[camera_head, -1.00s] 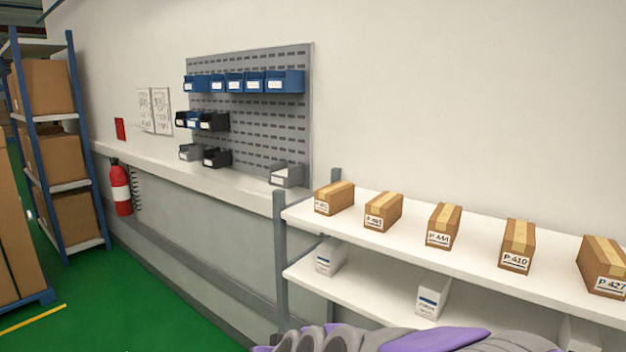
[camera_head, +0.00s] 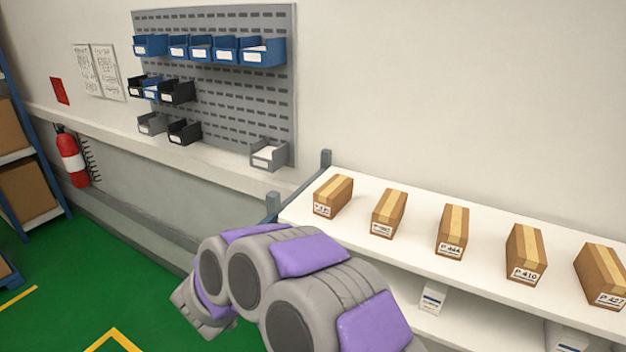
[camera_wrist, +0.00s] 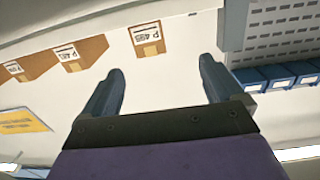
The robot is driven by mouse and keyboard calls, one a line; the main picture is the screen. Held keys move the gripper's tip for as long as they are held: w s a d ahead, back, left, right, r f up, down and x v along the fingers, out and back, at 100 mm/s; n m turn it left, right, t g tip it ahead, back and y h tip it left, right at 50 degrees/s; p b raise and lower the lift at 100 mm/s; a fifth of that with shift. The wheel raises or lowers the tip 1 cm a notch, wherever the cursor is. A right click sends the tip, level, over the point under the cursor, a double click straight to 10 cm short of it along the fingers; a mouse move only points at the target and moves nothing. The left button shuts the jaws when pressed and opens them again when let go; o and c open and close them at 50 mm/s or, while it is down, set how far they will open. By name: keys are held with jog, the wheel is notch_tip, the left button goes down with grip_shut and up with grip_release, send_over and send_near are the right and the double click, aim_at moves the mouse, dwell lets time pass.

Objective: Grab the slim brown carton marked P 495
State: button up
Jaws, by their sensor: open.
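A slim brown carton (camera_wrist: 148,48) with a white label that appears to read P 495 shows at the top centre of the wrist view, which looks turned over. It appears to be the leftmost carton (camera_head: 333,194) on the upper white shelf in the head view, where its label is too small to read surely. My gripper (camera_wrist: 162,65) is open and empty in the wrist view. Its two fingers point towards the shelf area, with the carton beyond the gap between them and apart from both. In the head view my grey and purple arm shows, but the fingers cannot be made out.
Similar cartons stand spaced along the shelf to the right: one next to it (camera_head: 389,213), P 444 (camera_head: 453,231), P 410 (camera_head: 525,253) and P 427 (camera_head: 602,275). A shelf post (camera_head: 326,160) rises at the left end. A pegboard (camera_head: 228,105) with bins hangs left.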

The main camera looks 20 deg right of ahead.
send_near(319, 202)
jog(key=d, duration=0.1)
jog(key=shift+g+h, duration=0.4)
jog(key=x, duration=0.2)
jog(key=p+x, duration=0.1)
jog(key=x, duration=0.2)
jog(key=w+x, duration=0.1)
jog(key=x, duration=0.1)
jog(key=shift+w+a, duration=0.1)
jog(key=shift+a, duration=0.1)
jog(key=x, duration=0.2)
jog(key=p+x, duration=0.1)
jog(key=x, duration=0.1)
jog(key=s+x, duration=0.1)
jog(key=x, duration=0.1)
jog(key=shift+d+f, duration=0.2)
jog(key=shift+d, duration=0.1)
jog(key=shift+w+d+p, duration=0.2)
jog(key=shift+w+p, duration=0.1)
jog(key=shift+a, duration=0.15)
jog(key=shift+c, duration=0.6)
jog(key=c, duration=1)
